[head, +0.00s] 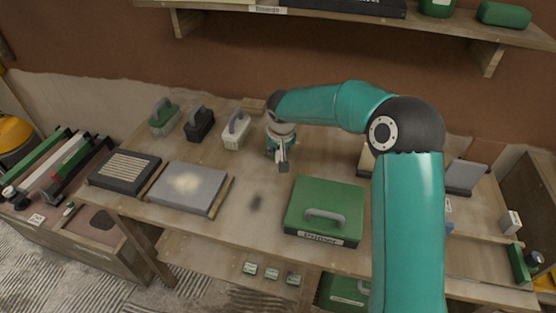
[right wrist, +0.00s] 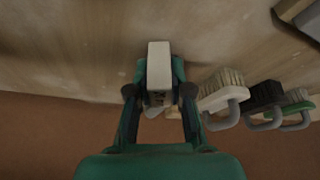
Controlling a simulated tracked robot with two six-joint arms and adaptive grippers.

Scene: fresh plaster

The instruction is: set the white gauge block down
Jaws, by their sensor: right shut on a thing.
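My right gripper (head: 281,158) hangs over the back middle of the wooden bench, its arm reaching in from the right. In the right wrist view the same gripper (right wrist: 160,100) is shut on the white gauge block (right wrist: 158,66), a small pale block sticking out between the fingertips. In the head view the block is mostly hidden by the gripper and too small to make out surely. I cannot tell whether the block touches the bench top. My left gripper is not in view.
Brushes with white (head: 235,134), black (head: 200,127) and green (head: 164,121) bodies stand left of the gripper. A green case (head: 325,200) lies in front to the right, a grey slab (head: 188,186) to the front left. Bare bench (head: 248,185) lies between them. A shelf (head: 340,18) hangs above.

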